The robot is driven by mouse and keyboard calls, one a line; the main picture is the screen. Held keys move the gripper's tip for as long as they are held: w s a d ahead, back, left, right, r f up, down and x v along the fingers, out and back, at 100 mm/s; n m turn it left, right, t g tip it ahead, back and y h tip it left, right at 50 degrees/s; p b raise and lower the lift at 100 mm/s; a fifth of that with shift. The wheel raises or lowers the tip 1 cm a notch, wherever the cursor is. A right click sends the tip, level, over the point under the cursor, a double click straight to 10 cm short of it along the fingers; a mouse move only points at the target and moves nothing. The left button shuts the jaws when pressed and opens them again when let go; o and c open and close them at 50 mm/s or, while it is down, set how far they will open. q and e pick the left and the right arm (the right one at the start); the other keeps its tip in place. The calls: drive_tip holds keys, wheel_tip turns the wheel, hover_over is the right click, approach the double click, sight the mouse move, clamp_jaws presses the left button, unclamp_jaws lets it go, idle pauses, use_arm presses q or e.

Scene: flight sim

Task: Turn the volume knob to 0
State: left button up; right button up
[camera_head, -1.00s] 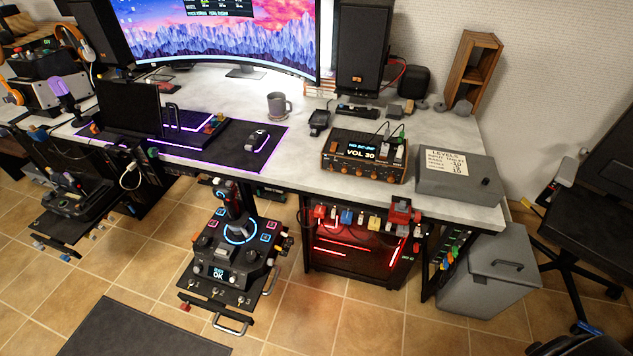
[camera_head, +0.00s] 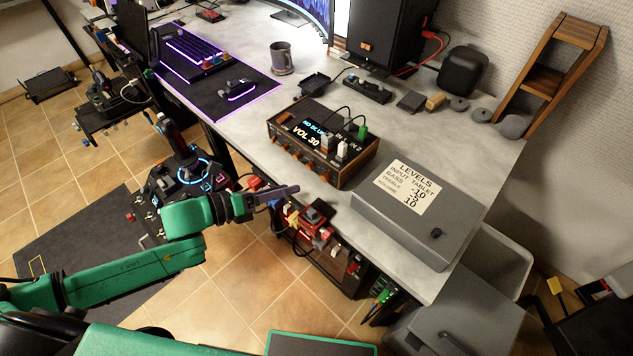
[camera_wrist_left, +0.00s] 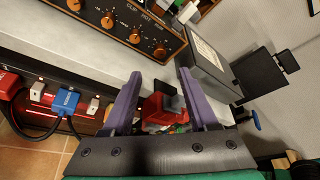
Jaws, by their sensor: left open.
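The wooden audio box (camera_head: 345,178) stands on the desk, its display (camera_head: 310,130) reading "VOL 30". A row of orange knobs (camera_head: 307,167) lines its front face. The knobs also show at the top of the left wrist view (camera_wrist_left: 134,37); I cannot tell which one is the volume knob. My left gripper (camera_head: 285,191) is in front of the box, by the desk's front edge, apart from the knobs. In the left wrist view its two purple fingers (camera_wrist_left: 162,90) are spread with nothing held between them. My right gripper is not in view.
A grey box (camera_head: 455,225) with a "LEVELS" note (camera_head: 407,187) stands right of the audio box. A red device (camera_head: 310,220) hangs below the desk edge near my left gripper. A mug (camera_head: 281,58) stands farther back. Cables rise from the audio box's top.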

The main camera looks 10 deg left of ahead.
sight(323, 179)
use_arm(q)
drive_tip(key=x, duration=0.9)
drive_tip(key=shift+w+d+f, duration=0.15)
drive_tip(key=shift+w+d, duration=0.1)
clamp_jaws()
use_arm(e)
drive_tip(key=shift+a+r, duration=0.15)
